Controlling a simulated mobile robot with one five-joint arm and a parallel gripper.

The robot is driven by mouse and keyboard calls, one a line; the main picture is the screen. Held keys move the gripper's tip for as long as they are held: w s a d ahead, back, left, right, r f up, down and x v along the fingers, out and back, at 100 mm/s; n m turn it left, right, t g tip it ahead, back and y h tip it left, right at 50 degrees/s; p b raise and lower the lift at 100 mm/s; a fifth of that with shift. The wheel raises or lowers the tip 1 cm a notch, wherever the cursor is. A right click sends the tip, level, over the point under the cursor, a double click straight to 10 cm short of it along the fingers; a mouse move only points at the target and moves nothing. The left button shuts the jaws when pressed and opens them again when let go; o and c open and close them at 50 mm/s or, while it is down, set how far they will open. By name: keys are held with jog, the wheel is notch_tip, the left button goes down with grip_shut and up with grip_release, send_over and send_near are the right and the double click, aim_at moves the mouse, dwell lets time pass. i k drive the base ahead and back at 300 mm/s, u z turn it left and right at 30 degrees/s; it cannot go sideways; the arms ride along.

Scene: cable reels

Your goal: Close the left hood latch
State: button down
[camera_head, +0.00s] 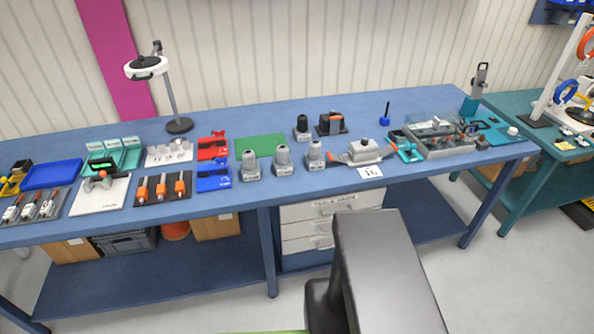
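A grey hood-shaped housing (364,150) sits on the blue workbench (120,226), right of the middle. A small orange-red lever-like part (337,159) sticks out at its left side; this may be the left hood latch, but it is too small to tell whether it is open or closed. A white card (370,172) with dark marks lies in front of the housing. My dark grey arm rises from the bottom of the picture, in front of the bench and apart from the housing. My gripper is not in view.
Grey conical parts (283,160) stand left of the housing. A teal tool (405,146) and a clear-sided grey tray (442,138) are close on its right. A black block with an orange handle (331,122) stands behind. White drawers (318,222) are under the bench.

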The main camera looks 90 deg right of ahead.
aim_at(332, 157)
jog(key=z, duration=0.15)
jog(key=i, duration=0.8)
jog(key=z, duration=1.55)
jog(key=k, duration=0.1)
jog(key=z, duration=1.5)
jog(key=k, duration=0.55)
jog(key=u, duration=0.15)
jog(key=i, duration=0.55)
jog(key=z, duration=0.05)
